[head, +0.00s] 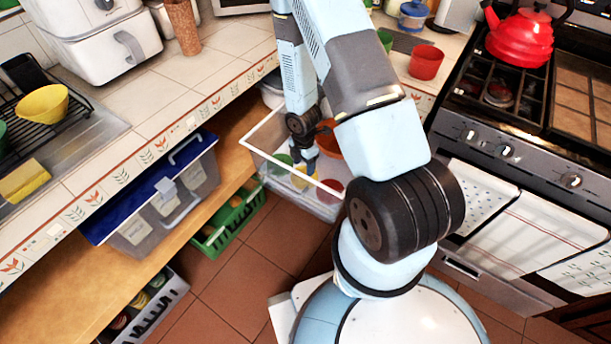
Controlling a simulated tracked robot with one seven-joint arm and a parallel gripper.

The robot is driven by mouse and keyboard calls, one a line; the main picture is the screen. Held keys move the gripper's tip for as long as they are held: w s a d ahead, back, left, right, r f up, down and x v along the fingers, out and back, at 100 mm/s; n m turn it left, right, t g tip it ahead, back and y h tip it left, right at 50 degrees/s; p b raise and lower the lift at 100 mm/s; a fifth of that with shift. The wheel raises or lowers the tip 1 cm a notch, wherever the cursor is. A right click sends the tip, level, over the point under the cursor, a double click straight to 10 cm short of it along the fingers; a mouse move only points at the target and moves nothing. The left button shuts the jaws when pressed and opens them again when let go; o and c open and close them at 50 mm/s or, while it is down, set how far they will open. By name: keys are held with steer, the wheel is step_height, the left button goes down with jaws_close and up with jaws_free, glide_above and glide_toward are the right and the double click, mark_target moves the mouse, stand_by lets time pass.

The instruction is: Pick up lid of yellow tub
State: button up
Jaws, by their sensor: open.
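A yellow tub (304,181) sits in an open, pale-walled drawer (262,158) under the counter, at the middle of the view. Only part of it shows below my gripper, and I cannot make out its lid clearly. My gripper (304,166) points down into the drawer, just above the yellow tub and close to it. It is open, with nothing visible between its fingers. I cannot tell whether the fingertips touch the tub.
A green tub (281,162), a red tub (330,189) and an orange bowl (328,139) crowd the drawer. A blue-lidded box (131,232) stands on the shelf at left. The stove (505,150) stands at right.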

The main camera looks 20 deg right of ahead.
mark_target(304, 172)
steer(key=shift+s+f, duration=0.1)
steer(key=shift+f, duration=1.55)
steer(key=shift+c, duration=0.4)
steer(key=c, duration=1)
steer(key=shift+r, duration=0.1)
steer(key=shift+c, duration=0.2)
